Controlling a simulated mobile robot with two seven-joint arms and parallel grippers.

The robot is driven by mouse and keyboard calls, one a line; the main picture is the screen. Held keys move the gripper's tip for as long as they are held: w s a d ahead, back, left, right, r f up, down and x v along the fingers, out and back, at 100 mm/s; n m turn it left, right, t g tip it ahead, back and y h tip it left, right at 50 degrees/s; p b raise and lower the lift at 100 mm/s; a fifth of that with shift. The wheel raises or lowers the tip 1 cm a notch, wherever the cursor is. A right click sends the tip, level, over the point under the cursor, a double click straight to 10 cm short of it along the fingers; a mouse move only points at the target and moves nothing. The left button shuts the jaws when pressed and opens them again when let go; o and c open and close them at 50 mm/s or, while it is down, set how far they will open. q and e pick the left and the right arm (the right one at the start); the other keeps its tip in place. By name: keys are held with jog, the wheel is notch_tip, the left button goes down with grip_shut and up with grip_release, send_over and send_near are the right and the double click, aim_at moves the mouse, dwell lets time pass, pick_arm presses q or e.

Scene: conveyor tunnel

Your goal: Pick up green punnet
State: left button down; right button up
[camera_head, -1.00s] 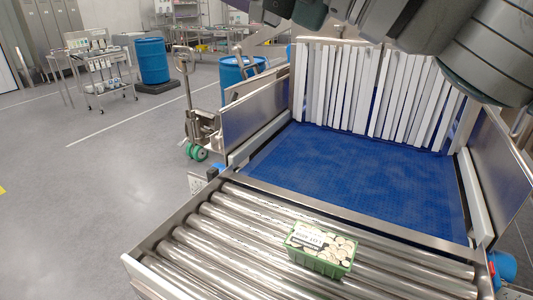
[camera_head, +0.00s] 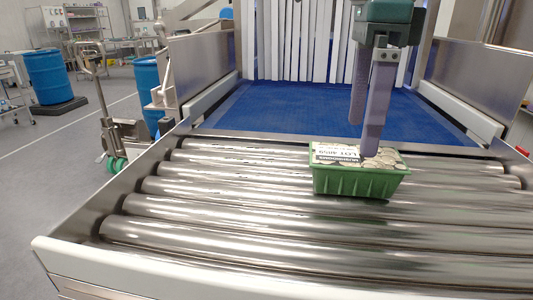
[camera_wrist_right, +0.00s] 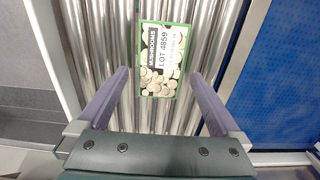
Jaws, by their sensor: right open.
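The green punnet (camera_head: 360,182) of mushrooms, with a white lot label on its film top, sits upright on the steel rollers near the blue belt. It also shows from above in the right wrist view (camera_wrist_right: 163,60). My right gripper (camera_head: 363,138) points down over the punnet, its fingers open with nothing held. In the head view the nearer finger overlaps the punnet's top. In the wrist view the two fingers of the gripper (camera_wrist_right: 159,74) lie to either side of the punnet, which is ahead of the palm. Contact cannot be told. My left gripper is out of view.
The roller bed (camera_head: 230,225) is otherwise bare. Behind it lies the blue belt (camera_head: 290,110), with a white strip curtain (camera_head: 290,40) beyond. Metal side walls (camera_head: 205,75) flank the belt. A pallet jack (camera_head: 118,130) and blue drums (camera_head: 50,78) stand on the floor at left.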

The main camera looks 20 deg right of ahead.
aim_at(356, 155)
notch_tip(356, 155, down, 6)
jog(key=shift+r+p, duration=0.1)
jog(key=shift+p, duration=0.45)
jog(key=shift+w, duration=0.1)
jog(key=c, duration=1.3)
